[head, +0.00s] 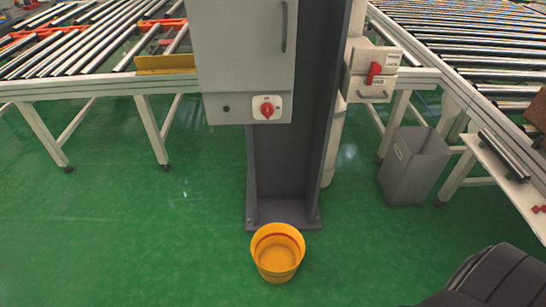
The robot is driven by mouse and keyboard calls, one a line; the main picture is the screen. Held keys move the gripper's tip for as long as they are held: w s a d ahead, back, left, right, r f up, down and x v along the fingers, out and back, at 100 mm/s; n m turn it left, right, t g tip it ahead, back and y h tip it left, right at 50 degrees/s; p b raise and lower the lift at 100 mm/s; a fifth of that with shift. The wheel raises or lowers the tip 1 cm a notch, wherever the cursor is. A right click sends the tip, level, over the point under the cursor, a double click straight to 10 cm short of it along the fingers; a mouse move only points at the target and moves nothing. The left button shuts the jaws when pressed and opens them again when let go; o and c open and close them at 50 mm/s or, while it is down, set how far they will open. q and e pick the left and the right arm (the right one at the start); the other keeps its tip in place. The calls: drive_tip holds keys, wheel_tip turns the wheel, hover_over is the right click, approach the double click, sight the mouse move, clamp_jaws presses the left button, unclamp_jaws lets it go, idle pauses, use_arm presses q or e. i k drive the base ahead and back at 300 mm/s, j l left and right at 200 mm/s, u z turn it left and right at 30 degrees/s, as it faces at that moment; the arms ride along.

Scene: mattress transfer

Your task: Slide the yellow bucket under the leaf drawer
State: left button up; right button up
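The yellow bucket (277,253) stands upright and open on the green floor, in the lower middle of the head view. It is just in front of the foot of the dark grey column and looks empty. I cannot identify a leaf drawer for sure. A light grey box (371,72) with a red switch, labels and a handle at its lower front sits right of the column, well above the floor. Neither of my grippers is in view.
The dark column (290,170) carries a grey cabinet (243,60) with a red knob. Roller conveyors on white legs stand left (95,40) and right (470,45). A grey bin (413,166) stands on the right. The floor left of the bucket is clear.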

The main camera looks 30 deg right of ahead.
sight(278, 250)
drive_tip(key=k+l+z, duration=0.1)
drive_tip(key=z, duration=0.75)
